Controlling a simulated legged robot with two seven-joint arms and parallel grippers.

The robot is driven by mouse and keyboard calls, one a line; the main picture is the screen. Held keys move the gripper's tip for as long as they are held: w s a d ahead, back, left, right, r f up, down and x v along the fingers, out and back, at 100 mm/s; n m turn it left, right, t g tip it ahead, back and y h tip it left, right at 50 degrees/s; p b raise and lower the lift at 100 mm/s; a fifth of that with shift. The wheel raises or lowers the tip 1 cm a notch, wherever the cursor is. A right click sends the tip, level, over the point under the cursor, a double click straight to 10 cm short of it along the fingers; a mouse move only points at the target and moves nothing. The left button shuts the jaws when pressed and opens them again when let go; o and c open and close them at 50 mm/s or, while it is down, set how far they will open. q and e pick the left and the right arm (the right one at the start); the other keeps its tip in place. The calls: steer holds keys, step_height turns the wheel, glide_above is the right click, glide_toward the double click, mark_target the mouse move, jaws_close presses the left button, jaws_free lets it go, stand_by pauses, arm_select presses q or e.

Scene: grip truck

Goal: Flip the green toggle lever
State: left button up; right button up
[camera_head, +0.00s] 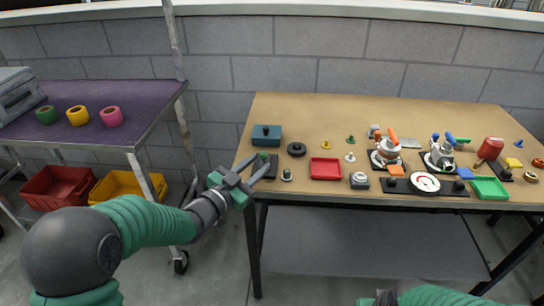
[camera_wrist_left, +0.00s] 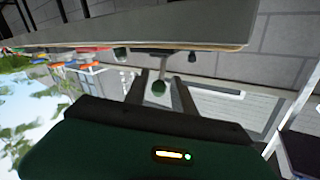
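The green toggle lever (camera_head: 263,155) has a round green knob and stands on a dark base at the table's front left. My left gripper (camera_head: 259,164) is open and reaches to this lever from the front left. The lever's base is partly hidden by the gripper in the head view. Only a small part of my right gripper (camera_head: 366,301) shows at the bottom edge; its fingers are hidden.
A teal box with a black knob (camera_head: 266,138) stands just behind the lever. A black ring (camera_head: 296,149), a small dark post (camera_head: 287,174) and a red tray (camera_head: 325,168) are to its right. A purple-topped cart (camera_head: 150,108) stands left, with a gap before the table (camera_head: 420,108).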

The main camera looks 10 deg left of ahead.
mark_target(260, 166)
arm_select(q)
steer(key=w, duration=0.3)
steer(key=shift+w+d+f+b, duration=0.2)
steer(key=shift+w+d+b, duration=0.05)
steer(key=shift+w+b, duration=0.1)
steer(key=w+d, duration=0.1)
steer(key=d, duration=0.1)
steer(key=w+d, duration=0.1)
steer(key=shift+w+d+r, duration=0.2)
steer(key=shift+w+d, duration=0.1)
steer(key=shift+d, duration=0.1)
steer(key=shift+a, duration=0.35)
steer(key=shift+c, duration=0.2)
steer(key=shift+a, duration=0.35)
steer(key=c, duration=0.5)
jaws_close()
steer(key=shift+d, duration=0.25)
